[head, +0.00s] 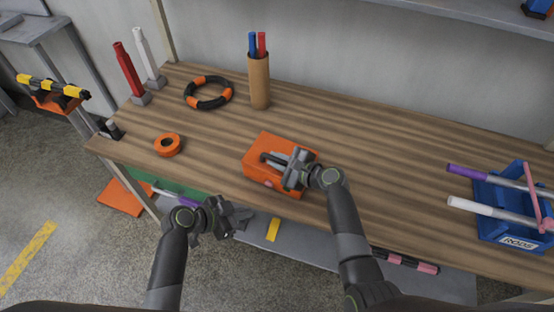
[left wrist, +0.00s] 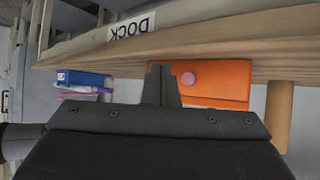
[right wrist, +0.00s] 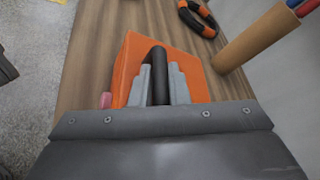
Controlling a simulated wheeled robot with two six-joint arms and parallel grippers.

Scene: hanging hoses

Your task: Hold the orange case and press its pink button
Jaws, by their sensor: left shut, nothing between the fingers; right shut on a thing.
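The orange case (head: 262,150) sits on the wooden bench near its front edge. Its black handle (right wrist: 158,62) is on top, and my right gripper (head: 294,164) is shut on that handle from above. The case also shows in the right wrist view (right wrist: 186,64). The pink button (left wrist: 189,79) is on the case's front side; it shows at the left of the case in the right wrist view (right wrist: 106,100). My left gripper (head: 240,216) is shut and empty, in front of the bench edge and apart from the case. In the left wrist view its fingers (left wrist: 162,84) point toward the case, beside the button.
An orange tape roll (head: 168,144), a black-and-orange ring (head: 209,92) and a cork-coloured pen cup (head: 259,82) stand on the bench. A blue rod bin (head: 508,240) is at the right. The bench between case and bin is clear.

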